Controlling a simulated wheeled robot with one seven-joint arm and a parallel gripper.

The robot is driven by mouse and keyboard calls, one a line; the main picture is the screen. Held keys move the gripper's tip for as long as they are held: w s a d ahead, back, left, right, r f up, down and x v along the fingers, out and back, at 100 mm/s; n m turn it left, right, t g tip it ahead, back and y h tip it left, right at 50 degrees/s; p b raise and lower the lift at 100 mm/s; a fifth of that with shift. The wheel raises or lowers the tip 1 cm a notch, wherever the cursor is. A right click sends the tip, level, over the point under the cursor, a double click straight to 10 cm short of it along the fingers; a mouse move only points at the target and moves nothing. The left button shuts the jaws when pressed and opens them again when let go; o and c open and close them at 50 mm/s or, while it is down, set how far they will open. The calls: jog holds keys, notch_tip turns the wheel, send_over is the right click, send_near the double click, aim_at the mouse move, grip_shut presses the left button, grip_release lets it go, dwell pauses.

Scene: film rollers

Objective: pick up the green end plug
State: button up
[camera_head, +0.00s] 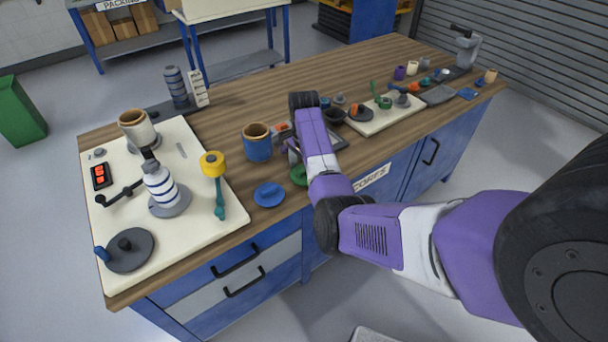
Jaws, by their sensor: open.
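The green end plug (298,175) lies on the wooden bench top near its front edge, partly hidden behind my purple arm. A similar blue plug (268,194), a flat disc with a raised middle, lies to its left. My gripper (293,153) is just above and behind the green plug in the picture, mostly covered by my forearm. It is open, and I see nothing held in it. Whether its fingers touch the plug is hidden.
A blue cup with an orange rim (257,142) stands close to the left of my gripper. A cream board (190,148) with a striped roller and a yellow-topped tool fills the left end. A cream tray (378,121) with small parts sits to the right. The back middle is clear.

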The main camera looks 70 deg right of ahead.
jog(key=c, duration=1.1)
jog(key=shift+r, duration=0.1)
